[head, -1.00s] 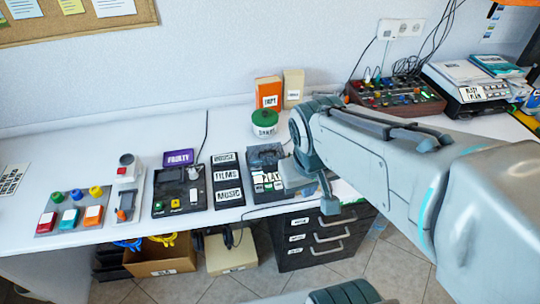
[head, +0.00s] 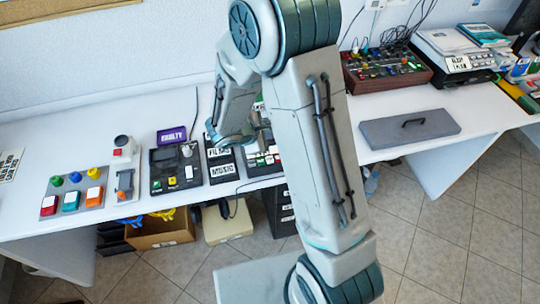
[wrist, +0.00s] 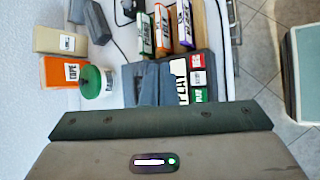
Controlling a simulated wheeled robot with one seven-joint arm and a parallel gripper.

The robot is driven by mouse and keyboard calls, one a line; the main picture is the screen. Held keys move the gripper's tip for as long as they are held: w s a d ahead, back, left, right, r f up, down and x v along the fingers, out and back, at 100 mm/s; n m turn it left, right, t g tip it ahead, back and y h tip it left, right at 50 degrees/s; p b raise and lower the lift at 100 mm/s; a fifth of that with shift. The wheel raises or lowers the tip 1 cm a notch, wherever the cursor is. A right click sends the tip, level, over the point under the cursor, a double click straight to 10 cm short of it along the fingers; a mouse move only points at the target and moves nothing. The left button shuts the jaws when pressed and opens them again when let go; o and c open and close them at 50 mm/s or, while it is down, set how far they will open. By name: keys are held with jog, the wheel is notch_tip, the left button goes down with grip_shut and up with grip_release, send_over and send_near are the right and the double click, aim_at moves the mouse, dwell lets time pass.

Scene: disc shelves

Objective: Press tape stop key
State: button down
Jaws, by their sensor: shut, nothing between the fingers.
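The black tape deck (head: 262,158) stands near the front edge of the white desk, partly hidden behind my arm. The key lettering is too small to read surely. My gripper (wrist: 156,74) is shut and empty; its grey-blue fingers are over or beside the deck's upper part. I cannot tell whether they touch it. In the head view the fingers are mostly hidden by my arm.
A green-lidded jar (wrist: 97,82) and orange box (wrist: 62,72) stand behind. A grey slab with handle (head: 385,130) lies right.

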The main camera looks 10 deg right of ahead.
jog(key=shift+a+f, duration=0.1)
dwell(0.3)
jog(key=b, duration=0.5)
send_over(267, 161)
notch_tip(267, 161, down, 7)
jog(key=shift+f, duration=0.2)
jog(key=shift+f+b, duration=0.7)
jog(key=shift+b, duration=0.35)
dwell(0.9)
jog(key=shift+f+b, duration=0.45)
jog(key=shift+b, duration=0.3)
jog(key=shift+f+b, duration=0.35)
jog(key=shift+b, duration=0.15)
dwell(0.4)
dwell(0.3)
jog(key=shift+r+p, duration=0.4)
jog(key=shift+r, duration=0.45)
